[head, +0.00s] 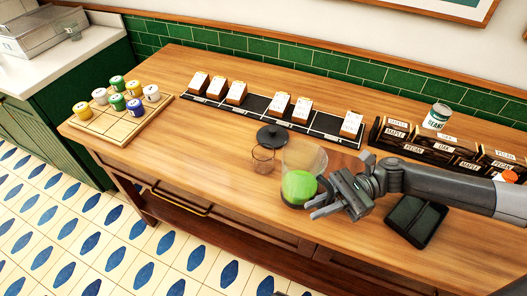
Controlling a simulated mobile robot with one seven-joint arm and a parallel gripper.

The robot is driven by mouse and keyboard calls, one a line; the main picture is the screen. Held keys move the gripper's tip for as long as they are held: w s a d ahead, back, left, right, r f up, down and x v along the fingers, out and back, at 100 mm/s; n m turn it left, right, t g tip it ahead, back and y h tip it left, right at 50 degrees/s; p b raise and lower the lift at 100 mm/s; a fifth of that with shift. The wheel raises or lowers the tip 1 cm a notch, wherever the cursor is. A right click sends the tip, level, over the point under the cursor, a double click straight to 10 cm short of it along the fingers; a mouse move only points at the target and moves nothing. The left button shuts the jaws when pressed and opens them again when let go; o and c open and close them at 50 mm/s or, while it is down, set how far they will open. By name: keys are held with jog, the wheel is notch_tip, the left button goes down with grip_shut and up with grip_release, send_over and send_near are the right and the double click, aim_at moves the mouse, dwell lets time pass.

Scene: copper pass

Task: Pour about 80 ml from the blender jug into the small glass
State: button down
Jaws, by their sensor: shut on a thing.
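The blender jug (306,163) is a clear, wide vessel with bright green liquid in its lower part. It is on or just above the wooden table, near its front edge; I cannot tell which. My gripper (322,203) is at the jug's right side and shut on it; the fingers partly cover its lower right. The small glass (263,160) is clear and stands upright on the table just left of the jug. I see no green liquid in it.
A dark round lid (272,136) lies behind the glass. A black tray (413,220) is right of my gripper. A card rack (262,108) runs along the back, and labelled boxes (440,150) with a can stand right. A wooden board (122,118) holds several small cans. The table left of the glass is clear.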

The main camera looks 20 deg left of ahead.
aim_at(288, 175)
jog(key=shift+r, duration=0.15)
jog(key=w+a+r+m, duration=0.1)
jog(key=r+m, duration=0.1)
jog(key=w+a+r+m+h, duration=0.1)
jog(key=a+r+m, duration=0.1)
jog(key=m, duration=0.1)
jog(key=w+a+r+m, duration=0.1)
jog(key=a+r+m, duration=0.1)
jog(key=m, duration=0.1)
jog(key=shift+w+a+r+t+h+p, duration=0.1)
jog(key=shift+a+t+h+p, duration=0.05)
jog(key=shift+t+h+p, duration=0.2)
jog(key=shift+w+a+f+m+h, duration=0.3)
jog(key=shift+a+f+m, duration=0.25)
jog(key=shift+m, duration=0.45)
jog(key=shift+w+a+f+m, duration=0.15)
jog(key=shift+m, duration=0.15)
jog(key=shift+w+a+m, duration=0.2)
jog(key=shift+a+m, duration=0.1)
jog(key=shift+m, duration=0.1)
jog(key=shift+w+a+r+m+h+p, duration=0.25)
jog(key=shift+a+r+m+h+p, duration=0.15)
jog(key=shift+r, duration=0.1)
